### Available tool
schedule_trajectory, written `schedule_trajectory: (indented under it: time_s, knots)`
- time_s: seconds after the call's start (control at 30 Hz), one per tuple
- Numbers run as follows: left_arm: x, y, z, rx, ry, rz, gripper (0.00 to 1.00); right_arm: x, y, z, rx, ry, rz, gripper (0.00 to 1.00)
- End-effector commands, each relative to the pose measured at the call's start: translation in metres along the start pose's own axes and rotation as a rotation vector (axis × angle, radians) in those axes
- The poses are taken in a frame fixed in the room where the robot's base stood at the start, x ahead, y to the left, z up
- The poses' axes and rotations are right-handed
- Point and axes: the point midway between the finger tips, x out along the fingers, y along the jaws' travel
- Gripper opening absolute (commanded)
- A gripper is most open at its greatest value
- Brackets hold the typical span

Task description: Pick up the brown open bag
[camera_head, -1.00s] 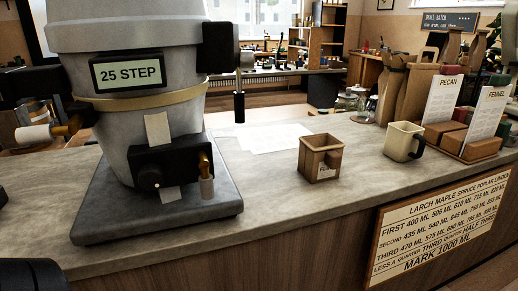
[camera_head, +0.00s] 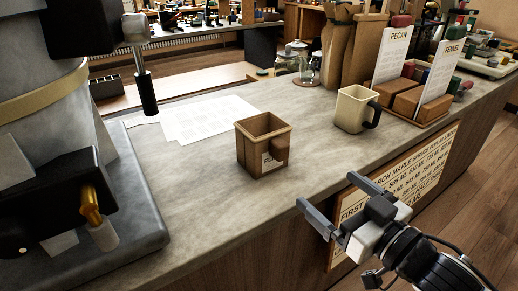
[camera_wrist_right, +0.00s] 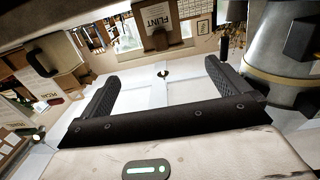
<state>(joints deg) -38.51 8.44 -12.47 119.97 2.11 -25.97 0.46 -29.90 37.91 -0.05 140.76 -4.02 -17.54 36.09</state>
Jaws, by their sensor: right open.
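The brown open bag (camera_head: 250,155) stands upright on the grey counter, with its square mouth up and a small pale label at its lower front. In the right wrist view, the bag (camera_wrist_right: 172,35) shows at the top centre, with the label reading FLINT. My right gripper (camera_head: 328,190) is in front of the counter's front edge, right of and nearer than the bag. It is open and empty, and clear of the bag. In the right wrist view, the gripper's fingers (camera_wrist_right: 160,73) are spread wide with nothing between them. My left gripper is not in view.
A cream mug (camera_head: 349,110) stands behind and right of the bag. A wooden card stand (camera_head: 432,113) and tall brown bags (camera_head: 362,48) are farther back. A big grey dispenser (camera_head: 40,135) fills the left. Paper sheets (camera_head: 210,118) lie behind the bag. A lettered sign (camera_head: 425,165) is on the counter front.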

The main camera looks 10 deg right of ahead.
Motion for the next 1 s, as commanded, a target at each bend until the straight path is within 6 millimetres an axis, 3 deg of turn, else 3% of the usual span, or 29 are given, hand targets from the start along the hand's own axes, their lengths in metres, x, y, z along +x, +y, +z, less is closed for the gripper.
schedule_trajectory:
  time_s: [0.03,0.13,0.6,1.0]
  knots:
    - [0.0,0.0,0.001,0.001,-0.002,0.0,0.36,0.002,-0.002,-0.012,-0.006,0.023,-0.017,1.0]
    - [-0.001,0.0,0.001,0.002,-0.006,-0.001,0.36,0.011,-0.003,-0.019,-0.002,0.038,-0.025,1.0]
    - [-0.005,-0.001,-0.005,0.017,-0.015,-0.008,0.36,0.09,-0.004,-0.02,-0.001,0.034,-0.021,1.0]
    - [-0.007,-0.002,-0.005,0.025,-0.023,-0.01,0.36,0.127,-0.002,-0.018,-0.001,0.032,-0.021,1.0]
